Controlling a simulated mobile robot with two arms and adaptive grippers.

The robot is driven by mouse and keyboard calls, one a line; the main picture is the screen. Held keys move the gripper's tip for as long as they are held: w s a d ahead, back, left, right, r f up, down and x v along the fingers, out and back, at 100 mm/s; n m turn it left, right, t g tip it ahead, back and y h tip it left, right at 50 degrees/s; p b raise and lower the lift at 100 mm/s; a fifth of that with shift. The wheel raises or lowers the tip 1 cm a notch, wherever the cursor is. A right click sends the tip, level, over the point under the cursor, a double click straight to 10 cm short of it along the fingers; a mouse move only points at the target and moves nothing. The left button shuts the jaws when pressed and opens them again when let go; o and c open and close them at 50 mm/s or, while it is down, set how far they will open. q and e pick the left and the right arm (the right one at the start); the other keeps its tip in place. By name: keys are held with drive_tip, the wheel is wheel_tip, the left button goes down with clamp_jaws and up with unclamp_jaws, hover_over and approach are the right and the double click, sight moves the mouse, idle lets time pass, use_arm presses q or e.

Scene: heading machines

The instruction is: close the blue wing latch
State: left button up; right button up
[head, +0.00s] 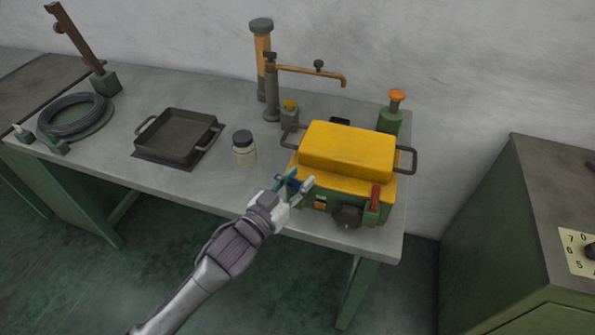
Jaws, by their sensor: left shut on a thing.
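The blue wing latch (293,183) is a small dark blue piece at the front left of a green machine with a yellow cover (347,150). My left gripper (296,186) reaches in from the lower left and is shut on the blue latch. The fingers hide part of the latch, so I cannot tell its exact angle. The yellow cover is down on the green body (325,207). My right gripper is not in view.
A red handle (375,197) and a dark round knob (347,216) are on the machine's front, right of my gripper. A lidded jar (244,148) and a black tray (176,137) stand to the left. A tap-like post (271,90) rises behind. The bench front between tray and edge is clear.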

use_arm(q)
drive_tip(key=shift+w+a+r+m+g+h+p, duration=0.1)
drive_tip(key=shift+m+g+h+p, duration=0.1)
drive_tip(key=shift+m+g+h, duration=0.35)
drive_tip(key=shift+a+m+g+h+p, duration=0.1)
drive_tip(key=shift+m+g+h+p, duration=0.1)
drive_tip(key=shift+m+g+h, duration=1.25)
drive_tip(key=shift+g+h, duration=0.1)
drive_tip(key=m+g+h, duration=0.1)
drive_tip(key=m+g+b, duration=0.1)
drive_tip(key=g, duration=0.1)
drive_tip(key=m+g+h+b, duration=0.1)
drive_tip(key=g, duration=0.1)
drive_tip(key=shift+d+f+h, duration=0.1)
drive_tip(key=shift+f+h, duration=0.15)
drive_tip(key=shift+h, duration=0.05)
drive_tip(key=m+g+b, duration=0.3)
drive_tip(key=g, duration=0.1)
drive_tip(key=m+g+b, duration=0.3)
drive_tip(key=g+b, duration=0.1)
drive_tip(key=shift+d+f+g+h, duration=0.1)
drive_tip(key=shift+g+h, duration=0.2)
drive_tip(key=shift+g, duration=0.1)
drive_tip(key=shift+r+m+g+y+b, duration=0.25)
drive_tip(key=shift+m+g+y+b, duration=0.15)
drive_tip(key=shift+m+g+b, duration=0.65)
drive_tip(key=shift+g, duration=0.25)
drive_tip(key=o, duration=1.2)
